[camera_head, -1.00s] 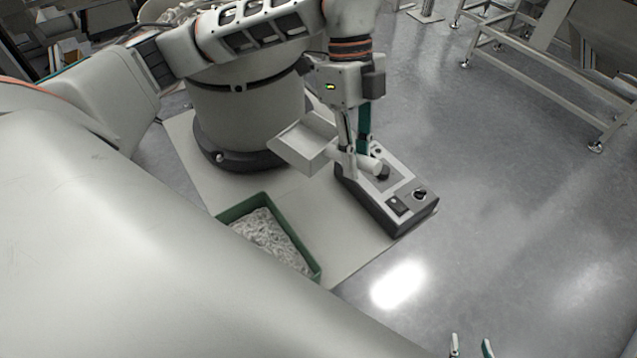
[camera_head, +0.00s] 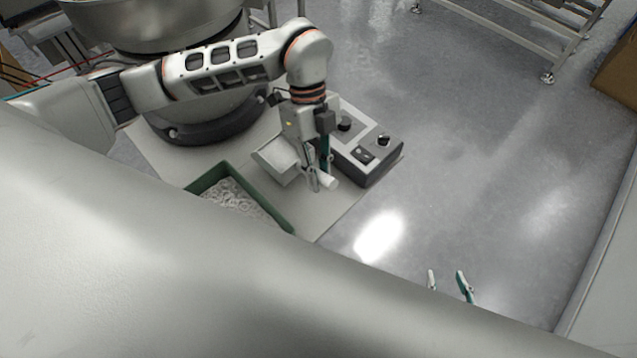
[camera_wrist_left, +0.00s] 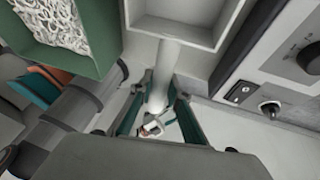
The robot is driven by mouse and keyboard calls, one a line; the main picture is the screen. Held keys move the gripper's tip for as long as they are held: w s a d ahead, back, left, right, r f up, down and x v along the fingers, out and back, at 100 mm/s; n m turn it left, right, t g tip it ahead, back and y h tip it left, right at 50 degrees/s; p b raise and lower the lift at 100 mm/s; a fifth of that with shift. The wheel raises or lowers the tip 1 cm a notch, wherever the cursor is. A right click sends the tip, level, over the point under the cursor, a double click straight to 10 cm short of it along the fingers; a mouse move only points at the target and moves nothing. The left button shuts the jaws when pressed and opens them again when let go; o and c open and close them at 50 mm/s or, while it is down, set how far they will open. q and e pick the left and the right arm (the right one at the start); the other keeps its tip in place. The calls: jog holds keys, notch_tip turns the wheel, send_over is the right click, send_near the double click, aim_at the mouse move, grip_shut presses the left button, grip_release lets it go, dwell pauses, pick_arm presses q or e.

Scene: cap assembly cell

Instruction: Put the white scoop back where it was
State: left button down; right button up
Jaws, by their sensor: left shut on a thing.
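The white scoop (camera_head: 278,158) is a square pan with a round handle. My left gripper (camera_head: 318,181) is shut on the handle, over the pale board between the green bin (camera_head: 270,221) and the control box. In the left wrist view the scoop's handle (camera_wrist_left: 166,68) runs between the fingers, with the pan beyond them. The pan looks empty there. I cannot tell how high the scoop is above the board. My right gripper (camera_head: 448,284) is open and empty over the floor at the lower right.
The green bin holds many pale rings and also shows in the left wrist view (camera_wrist_left: 106,52). The control box (camera_head: 376,172) with knobs stands just right of the scoop. A round machine base (camera_head: 195,130) stands behind. Open floor lies to the right.

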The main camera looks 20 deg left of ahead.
pick_arm(q)
notch_tip(320, 180, down, 4)
jog(key=shift+f, duration=0.3)
jog(key=c, duration=1.9)
grip_release()
jog(key=shift+f, duration=0.1)
